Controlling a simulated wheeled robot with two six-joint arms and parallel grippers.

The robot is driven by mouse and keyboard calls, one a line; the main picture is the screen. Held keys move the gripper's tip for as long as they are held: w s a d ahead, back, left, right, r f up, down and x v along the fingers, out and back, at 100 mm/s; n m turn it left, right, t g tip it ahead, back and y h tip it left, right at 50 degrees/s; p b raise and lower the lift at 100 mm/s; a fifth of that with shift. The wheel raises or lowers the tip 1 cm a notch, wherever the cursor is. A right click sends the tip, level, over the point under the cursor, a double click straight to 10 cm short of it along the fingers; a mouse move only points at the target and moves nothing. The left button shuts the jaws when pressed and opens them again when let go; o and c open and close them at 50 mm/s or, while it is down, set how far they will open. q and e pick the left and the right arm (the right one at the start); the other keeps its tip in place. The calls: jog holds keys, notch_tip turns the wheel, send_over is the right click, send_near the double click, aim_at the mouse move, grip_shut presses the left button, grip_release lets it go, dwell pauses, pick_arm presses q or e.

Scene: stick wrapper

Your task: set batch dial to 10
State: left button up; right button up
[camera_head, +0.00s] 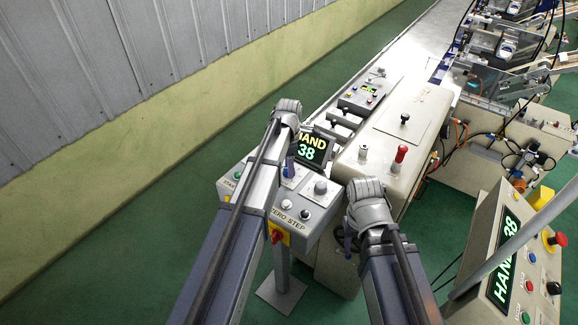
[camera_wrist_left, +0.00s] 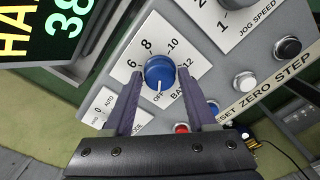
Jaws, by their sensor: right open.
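The blue batch dial (camera_wrist_left: 160,72) is on a sloped grey panel in the left wrist view. Its scale shows OFF, 6, 8, 10 and 12, and the white pointer line points at OFF. My left gripper (camera_wrist_left: 160,73) has one finger on each side of the dial; whether they touch it or stand just clear, I cannot tell. In the head view my left gripper (camera_head: 289,168) is over the control box (camera_head: 317,212), hiding the dial. My right gripper (camera_head: 348,246) is open and apart from the box, at its right.
A display (camera_head: 310,148) above the box reads HAND 38. A jog speed knob (camera_wrist_left: 228,8), white button (camera_wrist_left: 245,82), black button (camera_wrist_left: 288,48) and red button (camera_wrist_left: 182,128) are near the dial. The machine housing (camera_head: 385,150) stands right of the box; another panel (camera_head: 510,262) is at lower right.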

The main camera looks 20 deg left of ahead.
pick_arm(q)
grip_shut()
